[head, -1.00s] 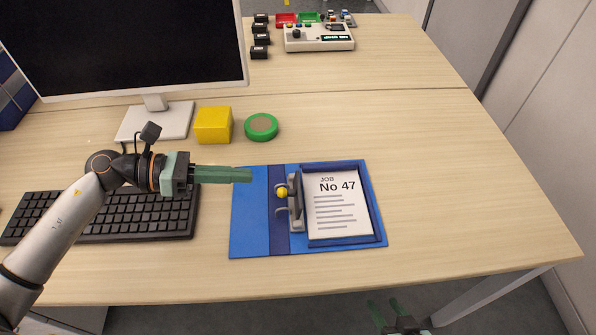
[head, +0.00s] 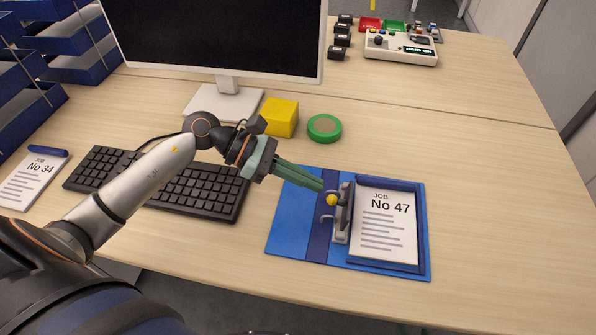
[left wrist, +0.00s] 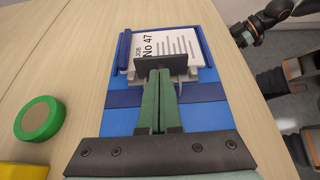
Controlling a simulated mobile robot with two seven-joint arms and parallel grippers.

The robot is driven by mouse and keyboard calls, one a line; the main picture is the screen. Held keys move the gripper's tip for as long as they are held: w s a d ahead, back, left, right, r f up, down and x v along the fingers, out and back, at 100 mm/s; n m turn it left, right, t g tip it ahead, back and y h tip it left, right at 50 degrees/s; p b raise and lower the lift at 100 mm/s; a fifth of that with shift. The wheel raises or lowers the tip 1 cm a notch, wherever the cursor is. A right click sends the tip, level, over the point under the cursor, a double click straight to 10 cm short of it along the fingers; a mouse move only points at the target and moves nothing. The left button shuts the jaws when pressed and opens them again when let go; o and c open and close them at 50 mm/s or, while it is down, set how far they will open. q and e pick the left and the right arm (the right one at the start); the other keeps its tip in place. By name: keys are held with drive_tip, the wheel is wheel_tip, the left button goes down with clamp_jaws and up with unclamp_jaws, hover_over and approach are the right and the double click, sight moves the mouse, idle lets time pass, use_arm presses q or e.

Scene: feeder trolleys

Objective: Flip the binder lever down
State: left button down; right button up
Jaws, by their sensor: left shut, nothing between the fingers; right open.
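The blue binder (head: 290,235) lies open on the desk, with a sheet marked "Job No 47" (head: 388,228) on its right side. Its grey metal lever mechanism (head: 342,225) stands along the sheet's left edge, with a yellow knob (head: 332,200) on its left. My left gripper (head: 322,186) is shut and empty, its tips right by the knob and mechanism; I cannot tell whether they touch. In the left wrist view its fingers (left wrist: 160,85) end at a dark plate (left wrist: 166,62) of the mechanism, and the knob is hidden. My right gripper (left wrist: 242,36) is open, beyond the desk edge.
A keyboard (head: 165,182), a monitor stand (head: 222,103), a yellow block (head: 279,117) and a green round item (head: 324,128) are near the left arm. Another sheet (head: 32,180) lies far left. A control box (head: 400,48) stands at the back. The desk right of the binder is clear.

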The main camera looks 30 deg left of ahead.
sight(351, 199)
use_arm(q)
drive_tip(key=x, duration=0.4)
drive_tip(key=shift+w+d+f, duration=0.1)
drive_tip(key=shift+d+f, duration=0.1)
drive_tip(key=shift+d, duration=0.15)
drive_tip(key=shift+d+f, duration=0.1)
drive_tip(key=shift+d, duration=0.05)
use_arm(e)
drive_tip(key=shift+w+r, duration=0.2)
drive_tip(key=shift+w+a+r, duration=0.1)
drive_tip(key=shift+w+r, duration=0.05)
use_arm(q)
drive_tip(key=shift+w+d+r+y+p, duration=0.1)
drive_tip(key=shift+r+y+p, duration=0.15)
drive_tip(key=shift+p, duration=0.3)
drive_tip(key=shift+f, duration=0.1)
use_arm(e)
drive_tip(key=shift+r, duration=0.55)
use_arm(q)
drive_tip(key=shift+d+y+p, duration=0.1)
drive_tip(key=shift+y+p, duration=0.15)
drive_tip(key=shift+p, duration=0.05)
use_arm(e)
drive_tip(key=shift+r, duration=0.15)
